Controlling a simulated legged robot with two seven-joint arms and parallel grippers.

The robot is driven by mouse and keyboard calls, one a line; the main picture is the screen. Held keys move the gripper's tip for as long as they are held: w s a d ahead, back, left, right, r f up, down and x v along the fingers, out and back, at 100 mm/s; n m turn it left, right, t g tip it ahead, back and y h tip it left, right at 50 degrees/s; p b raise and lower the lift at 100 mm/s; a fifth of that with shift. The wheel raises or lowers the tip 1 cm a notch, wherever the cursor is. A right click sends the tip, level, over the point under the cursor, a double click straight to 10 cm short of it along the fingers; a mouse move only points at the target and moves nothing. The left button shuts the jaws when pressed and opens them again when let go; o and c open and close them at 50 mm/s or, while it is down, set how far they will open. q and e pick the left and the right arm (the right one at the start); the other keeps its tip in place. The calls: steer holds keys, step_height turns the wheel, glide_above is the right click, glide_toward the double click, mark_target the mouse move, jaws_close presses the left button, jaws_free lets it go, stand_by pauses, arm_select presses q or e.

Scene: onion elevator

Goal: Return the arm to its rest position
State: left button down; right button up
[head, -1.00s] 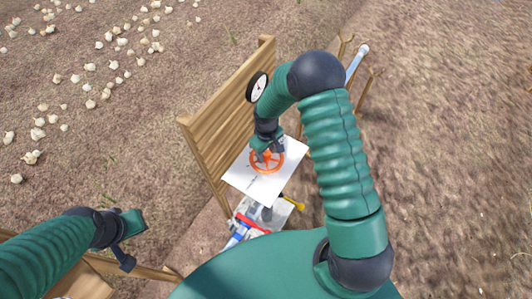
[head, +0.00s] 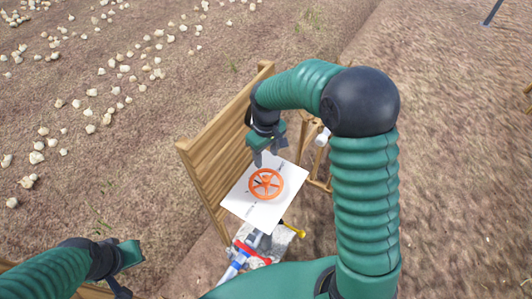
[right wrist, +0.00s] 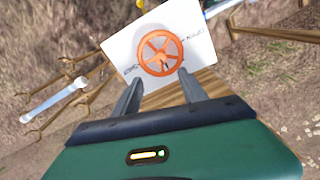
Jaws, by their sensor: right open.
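My right arm arches over from the right in the head view, and its gripper (head: 267,157) hangs just above the orange valve wheel (head: 266,184). The wheel sits on a white panel (head: 240,199) with dark markings. In the right wrist view the two fingers (right wrist: 158,92) are spread, with nothing between them, and the wheel (right wrist: 160,53) lies beyond their tips, apart from them. My left gripper (head: 128,265) is at the lower left of the head view, away from the panel; its fingers are partly cut off by the frame edge.
A wooden slatted board (head: 215,140) stands beside the panel on the left. A wooden rack (head: 318,160) stands behind at the right. Blue and red pipe parts and a yellow handle (head: 294,229) are below the panel. Pale onions (head: 90,128) lie scattered on the soil.

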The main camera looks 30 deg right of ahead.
steer(key=shift+r, duration=0.8)
steer(key=s+a+f+m+t+b, duration=0.1)
steer(key=s+a, duration=0.1)
steer(key=s, duration=0.4)
steer(key=s+a+f+m+t+b, duration=0.1)
steer(key=s+f+m+b, duration=0.1)
steer(key=s, duration=0.5)
steer(key=shift+s+a+f+t, duration=0.2)
steer(key=shift+a+t, duration=0.1)
steer(key=shift+a, duration=0.05)
steer(key=shift+s, duration=0.15)
steer(key=shift+a, duration=0.15)
